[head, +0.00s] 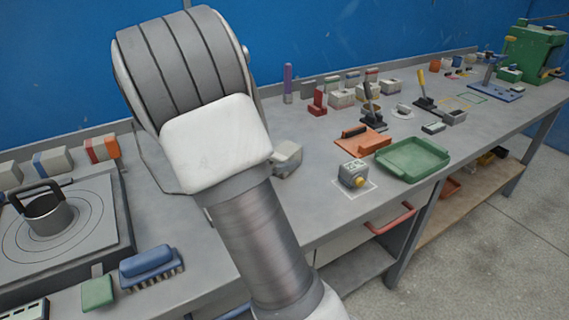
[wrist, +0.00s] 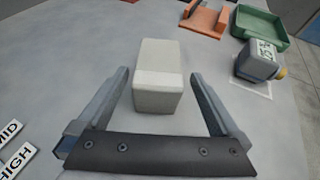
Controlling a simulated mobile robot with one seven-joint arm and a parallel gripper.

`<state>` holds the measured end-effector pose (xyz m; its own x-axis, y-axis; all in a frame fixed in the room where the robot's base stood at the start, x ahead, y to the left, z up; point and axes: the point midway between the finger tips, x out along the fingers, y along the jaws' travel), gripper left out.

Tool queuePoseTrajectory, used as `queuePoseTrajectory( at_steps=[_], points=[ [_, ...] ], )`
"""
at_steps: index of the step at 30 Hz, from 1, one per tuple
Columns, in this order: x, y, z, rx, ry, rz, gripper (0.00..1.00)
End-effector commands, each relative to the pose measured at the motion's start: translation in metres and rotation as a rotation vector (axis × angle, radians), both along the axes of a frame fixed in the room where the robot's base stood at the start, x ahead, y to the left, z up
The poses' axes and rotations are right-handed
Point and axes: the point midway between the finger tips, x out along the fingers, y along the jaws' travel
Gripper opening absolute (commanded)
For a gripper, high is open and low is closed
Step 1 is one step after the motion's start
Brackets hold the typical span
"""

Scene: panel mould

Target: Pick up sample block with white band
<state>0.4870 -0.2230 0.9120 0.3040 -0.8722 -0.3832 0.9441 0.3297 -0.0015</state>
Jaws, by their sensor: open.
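The sample block with the white band (wrist: 158,75) lies on the grey bench. It is a pale grey block with a lighter band across it. My gripper (wrist: 159,75) is open in the wrist view, with one finger on each side of the block's near part and a gap on both sides. In the head view the block (head: 288,158) shows just right of my arm, partly hidden by it. My gripper's fingers are hidden behind my arm in the head view.
A grey box with a yellow knob (head: 353,175), a green tray (head: 413,160) and an orange holder (head: 362,141) stand to the right. Several banded blocks (head: 102,149) line the left back. A blue brush (head: 150,265) lies front left. Bench around the block is clear.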

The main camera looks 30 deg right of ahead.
Motion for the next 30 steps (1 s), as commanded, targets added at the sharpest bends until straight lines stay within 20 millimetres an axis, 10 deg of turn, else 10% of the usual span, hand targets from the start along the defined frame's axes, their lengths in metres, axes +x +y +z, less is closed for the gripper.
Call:
queuePoseTrajectory(
  at_steps=[24,30],
  points=[
    [0.021,-0.053,-0.02,0.0,-0.002,-0.001,1.0],
    [0.021,-0.053,-0.021,0.001,-0.002,-0.001,0.64]
  ],
)
